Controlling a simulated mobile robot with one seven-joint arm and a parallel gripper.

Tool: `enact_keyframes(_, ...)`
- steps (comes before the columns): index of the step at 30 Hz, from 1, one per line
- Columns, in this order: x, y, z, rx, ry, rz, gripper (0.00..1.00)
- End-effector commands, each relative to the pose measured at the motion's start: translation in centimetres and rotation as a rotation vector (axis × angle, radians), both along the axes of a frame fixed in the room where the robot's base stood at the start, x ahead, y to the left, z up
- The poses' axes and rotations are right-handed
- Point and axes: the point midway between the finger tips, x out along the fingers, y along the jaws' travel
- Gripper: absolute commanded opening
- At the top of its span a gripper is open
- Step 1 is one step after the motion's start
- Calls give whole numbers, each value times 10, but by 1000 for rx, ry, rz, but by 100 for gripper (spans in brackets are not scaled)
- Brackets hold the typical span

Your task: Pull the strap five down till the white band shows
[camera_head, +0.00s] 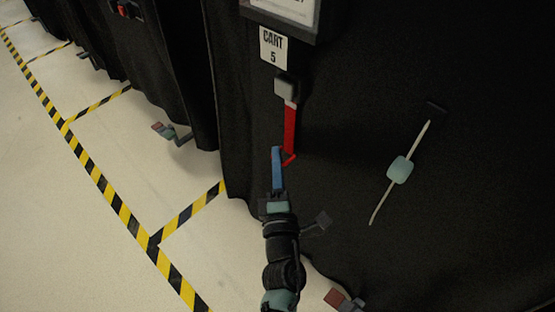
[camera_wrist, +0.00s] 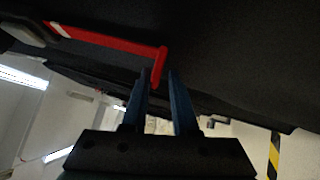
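The red strap (camera_head: 289,128) hangs below the "CART 5" label (camera_head: 273,47) from a grey buckle (camera_head: 285,88). A short white patch shows on the strap just under the buckle, and also in the wrist view (camera_wrist: 60,30). The strap's lower end has a red crosswise tab (camera_head: 289,159). My gripper (camera_head: 277,150) is at the strap's lower end, its blue fingers pointing up. In the wrist view the fingers (camera_wrist: 157,75) stand apart, with the red tab (camera_wrist: 158,68) in line with the gap between their tips. I see no clear contact.
Black cloth covers the cart (camera_head: 350,60). A pale cord with a light green toggle (camera_head: 399,170) hangs to the right. A caster pedal (camera_head: 345,299) sticks out low down. Yellow-black floor tape (camera_head: 108,190) and clear floor lie left, beside other covered carts.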

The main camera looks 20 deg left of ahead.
Motion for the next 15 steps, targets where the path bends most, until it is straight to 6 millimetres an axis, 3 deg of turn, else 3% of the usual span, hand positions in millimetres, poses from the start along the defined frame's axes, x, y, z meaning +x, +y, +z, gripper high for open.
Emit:
enact_keyframes(1, -1, 0, -4, -2, 7, -1, 31)
enact_keyframes(3, -1, 0, -3, -1, 5, -1, 42)
enact_keyframes(15, -10, -5, 0, 1, 1, -1, 42)
